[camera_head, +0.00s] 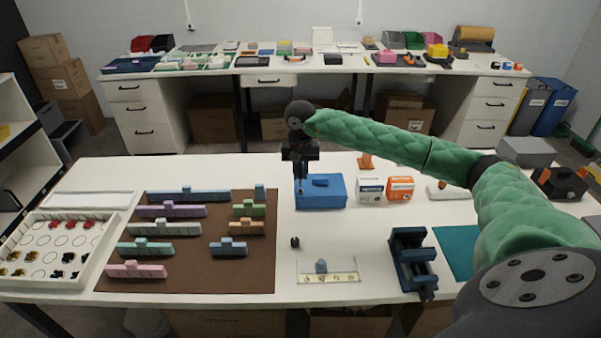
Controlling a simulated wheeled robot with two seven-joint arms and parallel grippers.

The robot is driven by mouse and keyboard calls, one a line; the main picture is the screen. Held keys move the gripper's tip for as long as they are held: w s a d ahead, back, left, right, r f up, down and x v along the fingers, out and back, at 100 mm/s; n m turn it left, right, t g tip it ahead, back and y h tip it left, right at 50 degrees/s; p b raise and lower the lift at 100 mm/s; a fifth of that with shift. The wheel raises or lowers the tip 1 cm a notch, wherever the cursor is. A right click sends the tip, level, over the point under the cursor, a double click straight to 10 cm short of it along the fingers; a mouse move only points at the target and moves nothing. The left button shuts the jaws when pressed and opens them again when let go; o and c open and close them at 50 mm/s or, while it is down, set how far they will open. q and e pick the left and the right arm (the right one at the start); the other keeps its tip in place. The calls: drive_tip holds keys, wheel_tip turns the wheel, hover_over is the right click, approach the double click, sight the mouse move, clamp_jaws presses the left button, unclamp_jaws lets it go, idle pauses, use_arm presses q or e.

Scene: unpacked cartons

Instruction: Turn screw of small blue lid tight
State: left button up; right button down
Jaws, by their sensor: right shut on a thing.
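A blue box (328,196) stands near the middle of the white table, with a small blue raised piece (320,182) on its top. I cannot make out which part is the small blue lid. My right gripper (300,182) points straight down at the left part of the box's top. It is shut on a thin dark thing, too small to identify; it may be the screw or a tool. I cannot tell whether its lower end touches the box. My left gripper is not in view.
A brown mat (190,265) with several coloured blocks lies left. A dark blue vise (412,262) and a clear tray (328,277) are nearer. A small black piece (295,242) lies on open table.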

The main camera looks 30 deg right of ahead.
drive_tip(key=shift+f+b, duration=1.05)
drive_tip(key=shift+f, duration=0.2)
idle(0.9)
drive_tip(key=m+b, duration=0.1)
drive_tip(key=m, duration=0.3)
drive_tip(key=m+b, duration=0.1)
drive_tip(key=m, duration=0.4)
drive_tip(key=m+b, duration=0.1)
drive_tip(key=m, duration=0.9)
drive_tip(key=shift+m, duration=0.4)
drive_tip(key=shift+f+n+b, duration=0.1)
drive_tip(key=shift+n+b, duration=0.4)
drive_tip(key=shift+b, duration=0.15)
drive_tip(key=shift+n, duration=0.5)
drive_tip(key=shift+r, duration=0.3)
